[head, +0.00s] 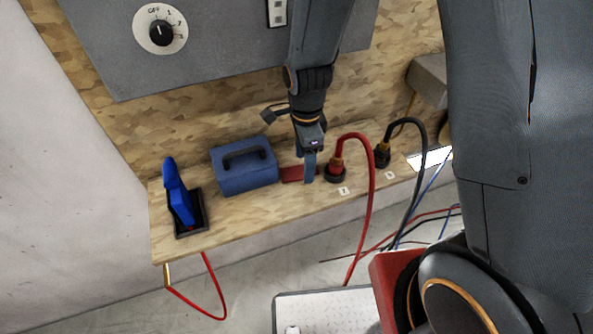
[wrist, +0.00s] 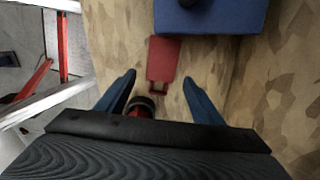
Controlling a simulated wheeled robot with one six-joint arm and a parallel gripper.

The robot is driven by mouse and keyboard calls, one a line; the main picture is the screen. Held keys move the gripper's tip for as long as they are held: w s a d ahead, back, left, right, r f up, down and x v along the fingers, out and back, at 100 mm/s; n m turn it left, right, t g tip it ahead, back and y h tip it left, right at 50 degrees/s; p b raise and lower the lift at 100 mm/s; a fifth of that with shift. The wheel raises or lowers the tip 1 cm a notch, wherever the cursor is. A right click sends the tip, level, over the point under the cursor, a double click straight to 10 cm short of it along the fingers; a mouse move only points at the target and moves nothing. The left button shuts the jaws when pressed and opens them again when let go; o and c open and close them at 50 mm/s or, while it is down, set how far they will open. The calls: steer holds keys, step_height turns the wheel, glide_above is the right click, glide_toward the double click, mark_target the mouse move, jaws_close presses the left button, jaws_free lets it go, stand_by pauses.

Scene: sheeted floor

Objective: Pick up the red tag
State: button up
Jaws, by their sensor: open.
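The red tag (head: 292,174) lies flat on the wooden shelf between the blue box and the red cable's socket, partly hidden behind my gripper in the head view. In the wrist view the red tag (wrist: 163,60) shows whole, with a small loop at its near end. My gripper (head: 309,174) is just above the shelf at the tag's right side in the head view. In the wrist view its blue fingers (wrist: 158,80) are spread apart, with the tag ahead and between their lines. Nothing is held.
A blue box with a handle (head: 245,165) stands directly beside the tag. A red cable (head: 371,190) rises from a socket close to my gripper, with a black cable (head: 424,150) farther right. A blue item in a black holder (head: 180,200) stands at the shelf's left end.

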steer(key=shift+f, duration=0.7)
steer(key=c, duration=1.2)
steer(key=shift+r, duration=0.1)
